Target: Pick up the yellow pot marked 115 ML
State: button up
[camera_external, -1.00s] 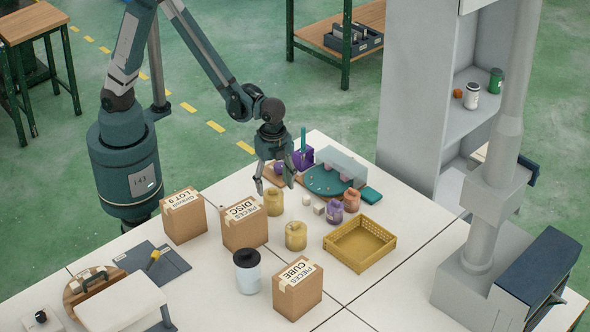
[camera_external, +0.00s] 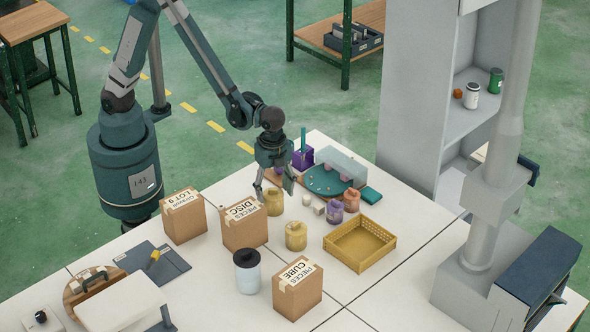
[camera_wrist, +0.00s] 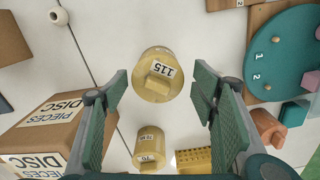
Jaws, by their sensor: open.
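The yellow pot marked 115 (camera_wrist: 157,75) stands upright in the wrist view, its label on the lid facing up. In the external view it is the yellow pot (camera_external: 274,203) beside the DISC box. My gripper (camera_external: 274,189) is open just above it, pointing down, with one finger on each side. In the wrist view the pot lies between and slightly beyond the open fingers (camera_wrist: 160,92), with nothing held. A second yellow pot marked 70 (camera_wrist: 149,150) stands nearer the yellow basket; it also shows in the external view (camera_external: 296,237).
The PIECES DISC box (camera_external: 245,230) stands close on the left. The teal round tray (camera_external: 325,181), purple pot (camera_external: 334,213) and orange pot (camera_external: 352,201) are to the right.

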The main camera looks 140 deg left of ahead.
jog(key=shift+d+f+b, duration=0.1)
jog(key=shift+f+b, duration=0.4)
jog(key=shift+f, duration=1.9)
jog(key=c, duration=1.1)
